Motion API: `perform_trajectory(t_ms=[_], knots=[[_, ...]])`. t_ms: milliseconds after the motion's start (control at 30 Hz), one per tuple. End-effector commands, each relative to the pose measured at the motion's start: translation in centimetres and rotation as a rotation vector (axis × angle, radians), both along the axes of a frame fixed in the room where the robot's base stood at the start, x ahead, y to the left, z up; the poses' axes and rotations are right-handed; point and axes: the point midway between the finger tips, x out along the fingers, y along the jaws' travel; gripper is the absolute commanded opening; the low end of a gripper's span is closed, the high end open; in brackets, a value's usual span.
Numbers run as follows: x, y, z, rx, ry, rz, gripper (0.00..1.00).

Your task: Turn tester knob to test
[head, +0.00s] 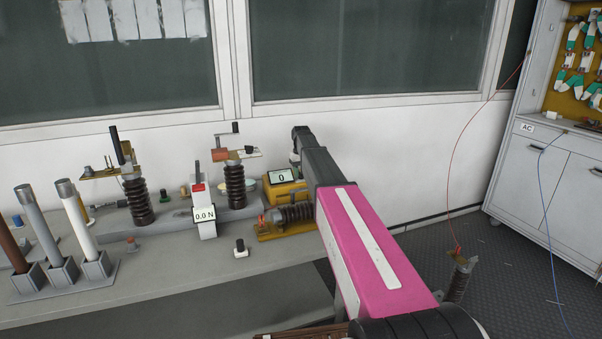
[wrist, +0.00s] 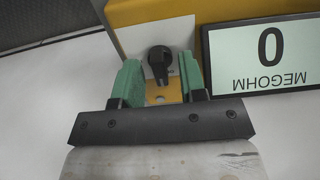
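The yellow tester (head: 284,194) stands on the bench beside the wall. Its display (head: 280,177) reads 0. In the wrist view the display (wrist: 264,57) appears upside down, with "0" and "MEGOHM". The black tester knob (wrist: 160,58) sits on a white plate left of the display. My gripper (wrist: 159,72) is open, with a green finger on each side of the knob in the picture. I cannot tell whether the fingers touch it. In the head view my arm hides the knob and most of the gripper.
A ribbed insulator on a yellow base (head: 292,213) lies in front of the tester. A force gauge reading 0.0 N (head: 205,214) and a dark upright insulator (head: 235,187) stand to its left. The bench front (head: 190,285) is mostly clear.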

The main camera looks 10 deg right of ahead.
Motion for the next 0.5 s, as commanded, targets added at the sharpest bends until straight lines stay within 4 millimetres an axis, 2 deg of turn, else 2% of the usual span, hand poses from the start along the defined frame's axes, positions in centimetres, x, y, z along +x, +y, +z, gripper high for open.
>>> perform_trajectory(t_ms=[33, 100, 133, 500], knots=[[0.0, 0.0, 0.01, 0.0, 0.0, 0.0, 0.25], [0.0, 0.0, 0.02, 0.0, 0.0, 0.0, 0.03], [0.0, 0.0, 0.02, 0.0, 0.0, 0.0, 0.0], [0.0, 0.0, 0.05, 0.0, 0.0, -0.032, 0.0]])
